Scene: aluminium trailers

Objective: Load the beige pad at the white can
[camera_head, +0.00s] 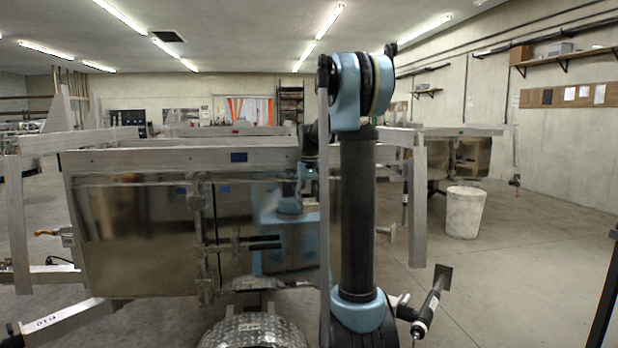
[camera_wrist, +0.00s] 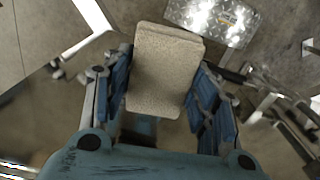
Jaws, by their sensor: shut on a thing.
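The beige pad (camera_wrist: 166,72), a thick speckled block, is in the wrist view between the blue-padded fingers of my gripper (camera_wrist: 162,88). My gripper is shut on the pad and holds it over the floor near the trailer parts. In the head view my arm stands in front of the trailer, and the gripper and pad cannot be made out there. The white can (camera_head: 464,212), a tall open bin, stands on the concrete floor at the right in the head view, well apart from my arm.
An aluminium trailer (camera_head: 185,159) with a shiny upright panel fills the left and middle. A diamond-plate fender (camera_head: 252,331) is at the lower front. Another trailer (camera_head: 470,131) stands behind the can. Open floor lies right of and in front of the can.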

